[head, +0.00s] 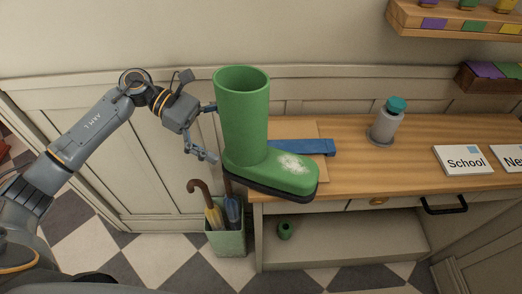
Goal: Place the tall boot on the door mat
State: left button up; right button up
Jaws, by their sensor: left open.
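The tall green boot (245,115) is upright, with its toe pointing right, a dark sole and a pale scuffed patch on the toe. It shows in front of the left end of the wooden counter; I cannot tell whether its sole rests on the counter top or is clear of it. My left gripper (211,132) is at the left side of the boot's shaft with its fingers spread, close to the boot; contact is unclear. My right gripper is not in view. I cannot make out a door mat for certain.
A tan board (318,165) and blue strip (302,147) lie on the counter (400,170) behind the boot. Below is an umbrella bin (226,242) and a small green object (285,231) on the lower shelf.

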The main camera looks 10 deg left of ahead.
aim_at(252, 152)
pick_arm(q)
jog(key=shift+d+f, duration=0.2)
jog(key=shift+d, duration=0.45)
jog(key=shift+s+d+f+p, duration=0.1)
jog(key=shift+d+f+p, duration=0.05)
jog(key=shift+d+p, duration=0.25)
jog(key=p+x, duration=0.1)
jog(key=x, duration=0.2)
jog(key=shift+d+f+p, duration=0.15)
jog(key=shift+d+p, duration=0.05)
jog(key=shift+p, duration=0.15)
jog(key=shift+d+f, duration=0.25)
jog(key=shift+d, duration=0.05)
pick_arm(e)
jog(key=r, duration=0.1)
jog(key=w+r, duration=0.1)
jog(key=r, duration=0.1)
pick_arm(q)
jog(key=c, duration=1.8)
jog(key=shift+r, duration=0.1)
